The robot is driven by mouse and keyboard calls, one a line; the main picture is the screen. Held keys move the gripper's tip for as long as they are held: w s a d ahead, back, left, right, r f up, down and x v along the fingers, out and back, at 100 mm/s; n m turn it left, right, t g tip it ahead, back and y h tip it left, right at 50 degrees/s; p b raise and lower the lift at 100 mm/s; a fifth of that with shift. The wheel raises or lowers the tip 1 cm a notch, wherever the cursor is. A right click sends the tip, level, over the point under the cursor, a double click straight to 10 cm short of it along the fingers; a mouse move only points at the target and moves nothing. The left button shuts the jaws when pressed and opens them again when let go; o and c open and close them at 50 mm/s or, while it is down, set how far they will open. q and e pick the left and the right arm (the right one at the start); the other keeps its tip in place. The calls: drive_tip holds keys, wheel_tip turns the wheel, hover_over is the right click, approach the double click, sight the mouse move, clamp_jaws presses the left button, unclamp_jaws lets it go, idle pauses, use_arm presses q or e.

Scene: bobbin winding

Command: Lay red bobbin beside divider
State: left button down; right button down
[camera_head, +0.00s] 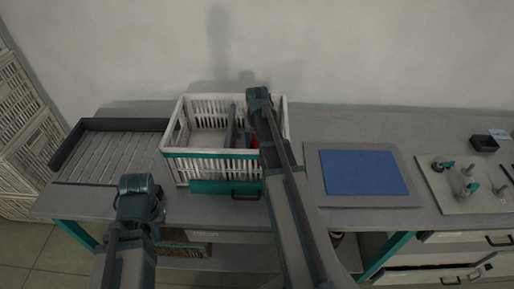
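A white slatted crate (182,140) with a teal front rim stands on the grey bench. A dark upright divider (231,125) runs front to back inside it. A small red patch, likely the red bobbin (254,143), shows in the crate right of the divider, mostly hidden by my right arm. That arm reaches over the crate's right half and hides its own fingertips, so its grip on the red bobbin cannot be told. My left gripper (144,207) is low at the bench's front edge, left of and apart from the crate; its fingers are not clear.
A grey ribbed tray (110,158) lies left of the crate. A blue mat (362,172) on a grey board lies to the right. Farther right, a plate (440,185) carries pegs and teal-topped parts, with a small black box (484,143) behind. Bench around the mat is clear.

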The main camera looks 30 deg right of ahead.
sight(257, 145)
drive_tip(key=shift+f, duration=0.1)
drive_tip(key=shift+c, duration=0.3)
unclamp_jaws()
wheel_tip(257, 145, up, 12)
drive_tip(key=p, duration=1.2)
drive_tip(key=shift+r, duration=0.25)
